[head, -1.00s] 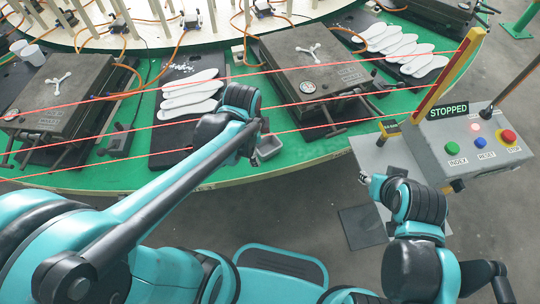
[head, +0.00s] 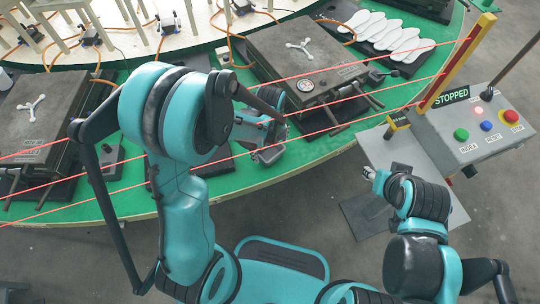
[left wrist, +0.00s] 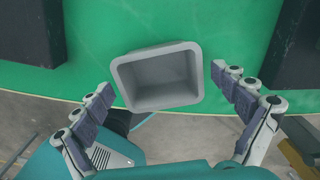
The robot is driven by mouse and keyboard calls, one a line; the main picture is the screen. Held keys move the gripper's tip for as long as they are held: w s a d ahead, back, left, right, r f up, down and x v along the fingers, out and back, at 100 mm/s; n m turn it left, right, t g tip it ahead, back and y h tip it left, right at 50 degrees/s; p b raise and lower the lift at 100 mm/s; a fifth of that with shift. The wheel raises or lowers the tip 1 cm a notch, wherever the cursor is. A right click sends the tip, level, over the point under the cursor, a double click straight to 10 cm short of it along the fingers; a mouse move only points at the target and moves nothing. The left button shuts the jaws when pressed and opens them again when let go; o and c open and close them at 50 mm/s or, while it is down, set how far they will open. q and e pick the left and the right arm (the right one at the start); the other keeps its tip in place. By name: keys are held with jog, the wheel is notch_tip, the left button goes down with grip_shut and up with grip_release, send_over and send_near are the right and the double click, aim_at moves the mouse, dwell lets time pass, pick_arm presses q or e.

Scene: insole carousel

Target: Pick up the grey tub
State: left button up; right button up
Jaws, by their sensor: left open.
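The grey tub (left wrist: 165,98) is a small, empty, open-topped box standing on the green table top near its edge. In the head view the tub (head: 268,155) is partly hidden by my left gripper (head: 272,136). In the left wrist view my left gripper (left wrist: 163,80) is open, with one finger on each side of the tub. A gap shows between the fingertips and the tub's walls. My right gripper (head: 370,178) is by the control stand; its fingers are too small to read.
A dark press (head: 305,65) stands on the green table (head: 215,185) just behind the tub, with white insoles (head: 385,38) farther back. Red beams cross above the table edge. The control box (head: 480,128) with its STOPPED sign is at the right.

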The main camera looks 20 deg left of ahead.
pick_arm(q)
jog(key=shift+f, duration=0.55)
jog(key=shift+r, duration=0.1)
jog(key=c, duration=1.3)
jog(key=shift+o, duration=0.2)
